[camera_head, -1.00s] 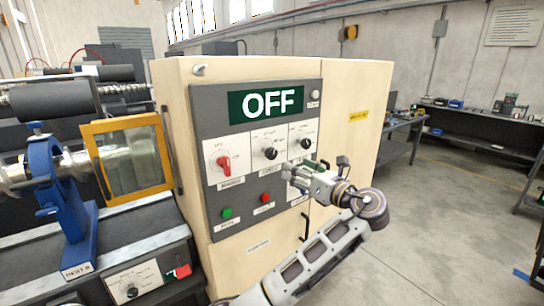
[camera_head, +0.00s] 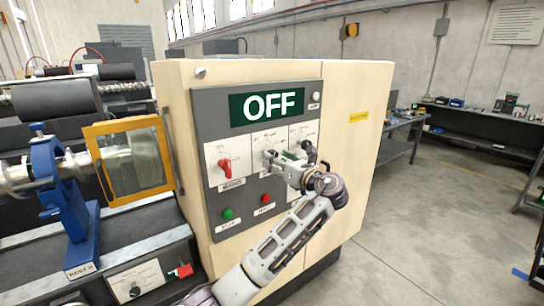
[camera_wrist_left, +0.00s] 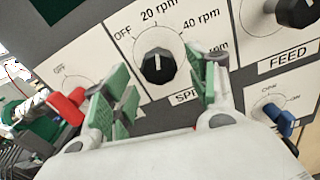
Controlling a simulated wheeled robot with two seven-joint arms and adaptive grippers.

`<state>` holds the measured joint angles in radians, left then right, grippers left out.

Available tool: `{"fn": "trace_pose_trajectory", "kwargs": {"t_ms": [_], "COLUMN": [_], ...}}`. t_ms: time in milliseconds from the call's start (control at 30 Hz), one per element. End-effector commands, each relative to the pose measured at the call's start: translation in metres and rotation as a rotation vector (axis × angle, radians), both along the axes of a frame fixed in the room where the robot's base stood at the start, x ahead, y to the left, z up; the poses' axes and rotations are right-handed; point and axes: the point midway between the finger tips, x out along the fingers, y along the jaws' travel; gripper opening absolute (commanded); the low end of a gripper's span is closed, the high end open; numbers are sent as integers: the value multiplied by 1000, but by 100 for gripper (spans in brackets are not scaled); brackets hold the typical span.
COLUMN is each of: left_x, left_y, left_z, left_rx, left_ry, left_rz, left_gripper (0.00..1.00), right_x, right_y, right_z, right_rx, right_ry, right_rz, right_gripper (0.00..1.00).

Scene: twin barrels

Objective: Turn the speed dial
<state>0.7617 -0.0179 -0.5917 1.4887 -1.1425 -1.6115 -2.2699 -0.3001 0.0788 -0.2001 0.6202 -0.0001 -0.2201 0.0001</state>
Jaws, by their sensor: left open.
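The speed dial (camera_wrist_left: 158,67) is a round black knob on a white plate marked OFF, 20 rpm and 40 rpm. Its white pointer line points up, near 20 rpm. My left gripper (camera_wrist_left: 164,88) is open, with one green-padded finger to each side of the dial in the wrist view. I cannot tell whether the pads touch it. In the head view the left gripper (camera_head: 278,157) is at the control panel and hides most of the dial. The panel's display (camera_head: 267,106) reads OFF. My right gripper is not in view.
A red knob (camera_head: 225,168) is left of the speed dial, with a green button (camera_head: 227,213) and a red button (camera_head: 265,198) below. The wrist view shows a black FEED knob (camera_wrist_left: 296,12) and a blue knob (camera_wrist_left: 280,119) at right. Floor right of the cabinet is clear.

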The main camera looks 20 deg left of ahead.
Motion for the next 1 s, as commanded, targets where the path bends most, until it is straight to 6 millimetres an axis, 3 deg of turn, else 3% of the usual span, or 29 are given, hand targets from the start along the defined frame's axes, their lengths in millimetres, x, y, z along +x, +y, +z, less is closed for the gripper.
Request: {"fn": "trace_pose_trajectory", "kwargs": {"t_ms": [300, 700, 1000], "left_x": [18, 21, 21], "left_y": [24, 27, 26], "left_z": [0, 0, 0], "left_rx": [0, 0, 0], "left_ry": [0, 0, 0], "left_rz": [1, 0, 0], "left_gripper": [58, 58, 20], "right_x": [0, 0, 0], "right_y": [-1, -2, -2], "right_z": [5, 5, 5], "right_rx": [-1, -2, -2], "right_ry": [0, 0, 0], "right_rz": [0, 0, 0], "right_gripper": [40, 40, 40]}}
